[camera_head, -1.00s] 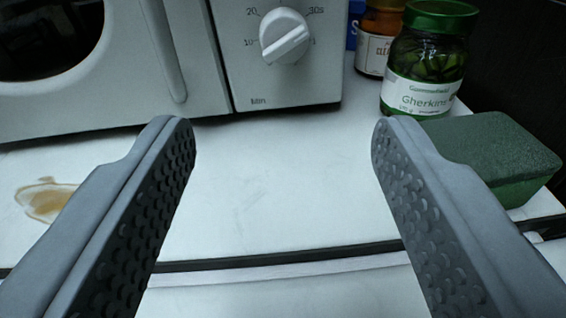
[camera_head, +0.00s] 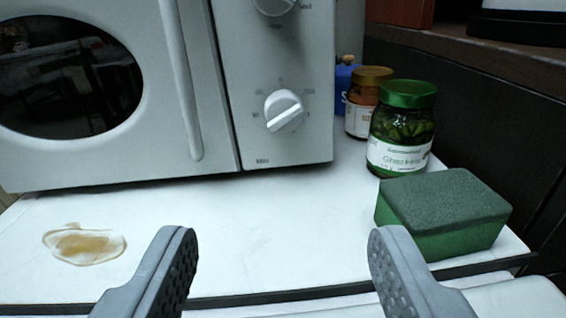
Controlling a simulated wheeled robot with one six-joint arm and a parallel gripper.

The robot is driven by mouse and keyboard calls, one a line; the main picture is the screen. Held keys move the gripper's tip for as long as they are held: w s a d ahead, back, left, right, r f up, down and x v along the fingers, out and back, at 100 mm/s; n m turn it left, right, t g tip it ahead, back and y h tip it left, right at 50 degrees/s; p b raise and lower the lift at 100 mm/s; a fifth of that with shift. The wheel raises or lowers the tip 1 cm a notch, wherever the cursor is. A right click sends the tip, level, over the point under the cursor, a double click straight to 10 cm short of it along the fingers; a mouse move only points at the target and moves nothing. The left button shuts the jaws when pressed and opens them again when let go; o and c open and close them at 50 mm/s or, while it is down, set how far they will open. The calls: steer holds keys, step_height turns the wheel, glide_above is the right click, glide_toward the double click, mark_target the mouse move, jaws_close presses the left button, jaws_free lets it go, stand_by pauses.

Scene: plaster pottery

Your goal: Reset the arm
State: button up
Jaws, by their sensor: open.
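My gripper (camera_head: 278,250) shows at the bottom of the view, with its two grey fingers wide apart and dark textured pads facing each other. Nothing is between the fingers; the white counter (camera_head: 270,215) shows in the gap. A green sponge (camera_head: 442,215) lies on the counter to the right, beyond and to the right of the right finger. A brown spill (camera_head: 84,245) is on the counter at the left, apart from the left finger.
A white microwave (camera_head: 210,150) with a dark door window and dials stands behind. A gherkin jar (camera_head: 402,135), a brown jar (camera_head: 362,108) and a blue item (camera_head: 343,85) stand at its right. A dark wall (camera_head: 480,130) bounds the right. The counter's middle is clear.

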steer(key=s+r, duration=0.5)
steer(key=s, duration=0.6)
steer(key=s+r+n, duration=0.1)
steer(key=s+r, duration=0.5)
steer(key=s, duration=0.5)
steer(key=s+d+r, duration=0.1)
steer(key=s+r, duration=0.4)
steer(key=s, duration=0.7)
steer(key=shift+r+n+t+y, duration=0.15)
steer(key=shift+n+t+y, duration=0.15)
steer(key=shift+y, duration=0.1)
steer(key=shift+d, duration=0.1)
